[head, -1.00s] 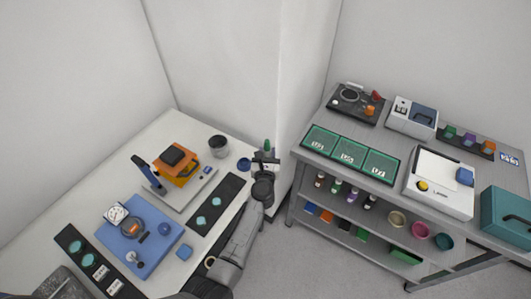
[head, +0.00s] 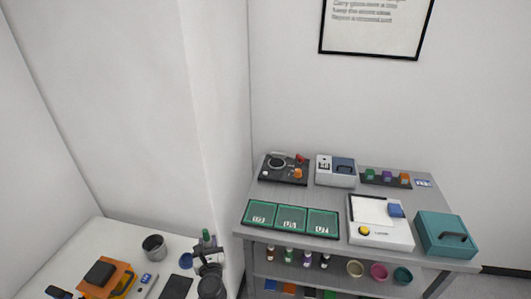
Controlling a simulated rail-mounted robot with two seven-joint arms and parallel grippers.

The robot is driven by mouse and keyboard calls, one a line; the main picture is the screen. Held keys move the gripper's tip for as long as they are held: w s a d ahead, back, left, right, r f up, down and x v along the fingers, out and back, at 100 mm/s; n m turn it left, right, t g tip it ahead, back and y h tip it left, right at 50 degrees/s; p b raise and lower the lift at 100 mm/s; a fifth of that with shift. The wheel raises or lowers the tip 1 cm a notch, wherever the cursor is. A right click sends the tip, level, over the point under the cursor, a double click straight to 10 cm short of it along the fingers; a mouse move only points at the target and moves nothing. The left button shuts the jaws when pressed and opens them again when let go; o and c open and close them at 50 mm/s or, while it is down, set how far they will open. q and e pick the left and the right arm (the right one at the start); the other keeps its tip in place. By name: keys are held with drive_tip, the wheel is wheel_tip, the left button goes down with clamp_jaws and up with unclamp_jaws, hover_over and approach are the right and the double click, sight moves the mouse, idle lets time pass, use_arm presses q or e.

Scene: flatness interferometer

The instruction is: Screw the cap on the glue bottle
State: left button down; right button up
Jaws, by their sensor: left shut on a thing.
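Several small dark bottles (head: 289,255) stand on the shelf under the grey bench top, too small to pick out a glue bottle. My right gripper is not in view.
The white table (head: 80,245) holds a dark cup (head: 154,246), a blue round dish (head: 185,261) and an orange block device (head: 108,277). The grey bench (head: 260,232) carries green trays (head: 291,219), a white machine (head: 380,232) and a teal case (head: 446,234).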

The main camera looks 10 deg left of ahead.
use_arm(q)
drive_tip(key=shift+s+a, duration=0.15)
drive_tip(key=shift+a, duration=0.1)
drive_tip(key=s+r+n+g+y, duration=0.2)
drive_tip(key=s+r+y, duration=0.15)
drive_tip(key=r, duration=0.45)
drive_tip(key=s+r+n+g+y, duration=0.2)
drive_tip(key=s+r+n+g, duration=0.15)
drive_tip(key=r, duration=0.45)
drive_tip(key=s+d+r+m+t+h, duration=0.4)
drive_tip(key=s+d+r, duration=0.3)
drive_tip(key=s+d, duration=0.1)
drive_tip(key=s+d+f+m+t+h, duration=0.1)
drive_tip(key=s+d+f, duration=0.3)
drive_tip(key=shift+d, duration=0.25)
